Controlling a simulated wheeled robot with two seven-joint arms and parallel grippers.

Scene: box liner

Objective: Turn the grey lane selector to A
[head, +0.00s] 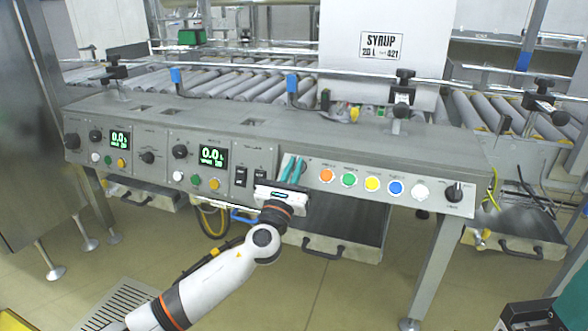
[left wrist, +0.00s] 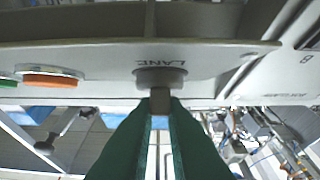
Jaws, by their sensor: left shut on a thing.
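The grey lane selector (left wrist: 160,76) sits under the printed word LANE, which shows upside down in the left wrist view. My left gripper (left wrist: 160,106) has its two green fingers shut on the selector's narrow grip, one on each side. In the head view my left gripper (head: 293,164) reaches up to the front panel, between the black rocker switches and the orange button. It largely hides the selector there. I cannot tell which position the selector points to. My right gripper is not in view.
An orange button (head: 327,175) is just right of the gripper, then green, yellow, blue and white buttons and a black knob (head: 454,192). Black rocker switches (head: 241,177) are to its left. An open drawer (head: 340,222) hangs below. A roller conveyor (head: 225,84) runs behind.

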